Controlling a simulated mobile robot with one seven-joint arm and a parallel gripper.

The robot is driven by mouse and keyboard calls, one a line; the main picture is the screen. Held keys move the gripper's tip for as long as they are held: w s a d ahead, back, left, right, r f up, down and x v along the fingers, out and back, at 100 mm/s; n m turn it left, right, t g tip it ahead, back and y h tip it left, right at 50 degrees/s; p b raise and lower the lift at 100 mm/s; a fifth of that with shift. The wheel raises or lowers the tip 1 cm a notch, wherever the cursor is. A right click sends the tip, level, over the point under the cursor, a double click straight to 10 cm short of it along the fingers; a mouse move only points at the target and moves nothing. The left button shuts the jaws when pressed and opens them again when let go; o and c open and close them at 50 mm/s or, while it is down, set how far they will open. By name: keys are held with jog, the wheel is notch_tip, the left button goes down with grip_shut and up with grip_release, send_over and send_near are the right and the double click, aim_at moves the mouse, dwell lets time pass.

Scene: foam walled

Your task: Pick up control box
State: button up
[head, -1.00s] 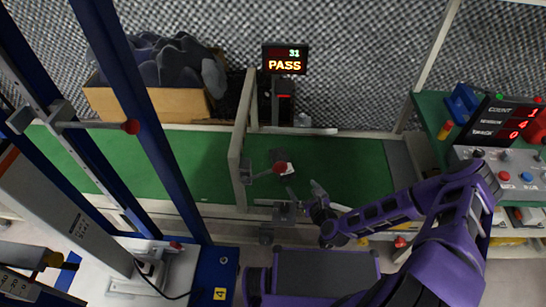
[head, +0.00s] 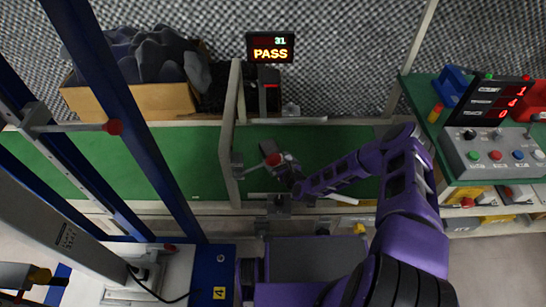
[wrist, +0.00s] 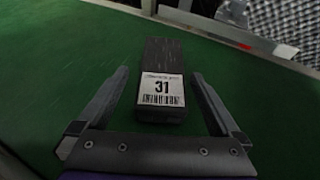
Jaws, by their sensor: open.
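The control box is a long dark box (wrist: 162,70) with a white label reading 31 and a barcode. It lies flat on the green conveyor belt (wrist: 60,70). My gripper (wrist: 160,76) is open, with one finger on each side of the box and a visible gap on both sides. In the head view, my gripper (head: 276,158) is low over the belt, just right of the pale upright frame. The box (head: 268,146) shows there only in part; my gripper hides the rest of it.
A pale upright frame (head: 231,140) stands close left of my gripper. A display reading PASS (head: 270,47) is behind the belt. A grey button panel (head: 490,152) stands at right. The belt right of my gripper looks clear.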

aim_at(273, 152)
jog(key=shift+b+x, duration=0.45)
jog(key=shift+x, duration=2.4)
jog(key=shift+d, duration=0.2)
jog(key=shift+c, duration=0.3)
jog(key=c, duration=1.4)
jog(key=shift+r, duration=0.1)
grip_shut()
